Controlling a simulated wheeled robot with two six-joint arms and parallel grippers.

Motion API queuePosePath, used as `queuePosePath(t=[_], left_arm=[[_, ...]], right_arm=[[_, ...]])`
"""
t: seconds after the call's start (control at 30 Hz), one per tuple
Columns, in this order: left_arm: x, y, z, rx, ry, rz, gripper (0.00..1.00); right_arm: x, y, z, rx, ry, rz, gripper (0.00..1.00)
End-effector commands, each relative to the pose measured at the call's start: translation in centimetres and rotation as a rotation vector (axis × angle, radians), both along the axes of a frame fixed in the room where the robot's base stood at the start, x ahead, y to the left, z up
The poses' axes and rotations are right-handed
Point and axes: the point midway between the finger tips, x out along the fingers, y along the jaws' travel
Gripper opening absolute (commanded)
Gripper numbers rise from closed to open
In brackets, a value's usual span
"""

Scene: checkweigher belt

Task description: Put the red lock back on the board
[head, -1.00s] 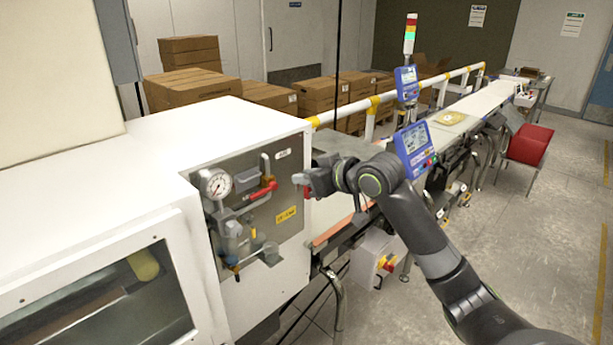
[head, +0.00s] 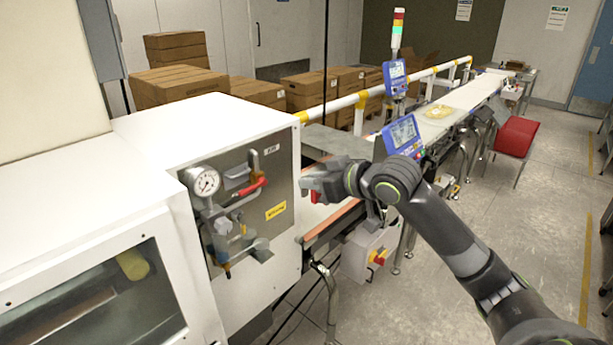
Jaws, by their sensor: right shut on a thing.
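My right gripper (head: 308,186) is in the middle of the head view, just right of the metal valve panel on the white machine. It is shut on the red lock (head: 315,196), a small red piece showing below and behind the fingers. Most of the lock is hidden by the gripper. The gripper appears apart from the panel, though the exact gap is hard to tell. My left gripper is out of view. I cannot make out a lock board in this view.
The valve panel (head: 275,165) carries a pressure gauge (head: 204,182), a red-handled valve (head: 250,188) and pipes. The white machine (head: 150,190) fills the left. Behind my right arm are the conveyor (head: 470,95) and a blue display (head: 402,134). Open floor lies at right.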

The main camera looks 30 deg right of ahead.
Motion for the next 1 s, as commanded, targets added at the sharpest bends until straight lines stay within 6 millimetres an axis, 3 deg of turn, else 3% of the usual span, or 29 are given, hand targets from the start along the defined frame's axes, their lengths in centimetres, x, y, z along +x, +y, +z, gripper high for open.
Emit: queuePosePath(t=[0.6, 1.0], left_arm=[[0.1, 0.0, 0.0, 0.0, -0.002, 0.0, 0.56], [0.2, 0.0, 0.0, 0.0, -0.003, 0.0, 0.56]], right_arm=[[-4.7, -1.7, 0.0, -0.004, 0.0, -0.002, 0.0], [-5.5, -1.8, 0.1, 0.001, -0.001, 0.002, 0.0]])
